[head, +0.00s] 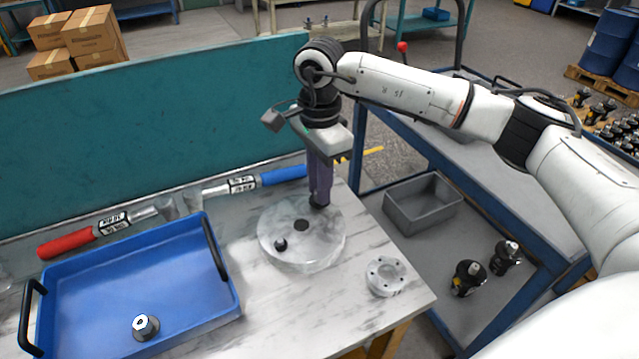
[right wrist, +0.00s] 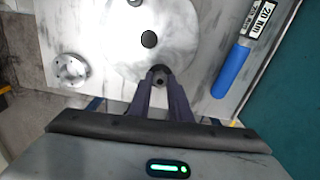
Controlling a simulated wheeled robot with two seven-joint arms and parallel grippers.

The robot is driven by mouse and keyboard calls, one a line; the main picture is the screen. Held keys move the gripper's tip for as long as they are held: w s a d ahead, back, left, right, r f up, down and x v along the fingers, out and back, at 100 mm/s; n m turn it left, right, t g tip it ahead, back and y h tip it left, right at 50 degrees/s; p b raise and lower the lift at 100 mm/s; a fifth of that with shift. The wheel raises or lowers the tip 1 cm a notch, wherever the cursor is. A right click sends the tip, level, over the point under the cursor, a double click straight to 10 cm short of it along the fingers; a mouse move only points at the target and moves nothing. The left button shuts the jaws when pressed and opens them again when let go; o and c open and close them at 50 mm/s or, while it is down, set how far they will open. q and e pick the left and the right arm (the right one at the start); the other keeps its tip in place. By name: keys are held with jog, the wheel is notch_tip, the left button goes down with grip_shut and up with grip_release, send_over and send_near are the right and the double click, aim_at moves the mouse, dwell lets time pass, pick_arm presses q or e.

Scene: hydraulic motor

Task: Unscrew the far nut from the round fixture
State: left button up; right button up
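The round fixture (head: 301,248) is a pale grey disc lying on the marbled table, with a dark hole in its middle. A near dark nut (head: 280,244) stands on its left front part. The far nut (right wrist: 160,74) is a dark round piece at the disc's far edge. My right gripper (head: 318,201) points straight down over that far edge. In the right wrist view its two fingers (right wrist: 162,88) are close together with the far nut between their tips. In the head view the fingers mostly hide this nut. My left gripper is not in view.
A blue tray (head: 75,283) with a metal part (head: 145,326) stands at the left. Red-handled (head: 66,243) and blue-handled (head: 284,176) torque wrenches lie behind it. A flanged ring (head: 385,276) lies right of the disc. A grey bin (head: 423,204) sits on the blue cart.

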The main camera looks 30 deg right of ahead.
jog(key=shift+n, duration=0.6)
grip_shut()
jog(key=n+b, duration=0.1)
jog(key=n, duration=0.1)
jog(key=shift+n, duration=1.3)
jog(key=shift+n+b, duration=0.35)
jog(key=shift+n, duration=1.95)
jog(key=o, duration=0.6)
grip_release()
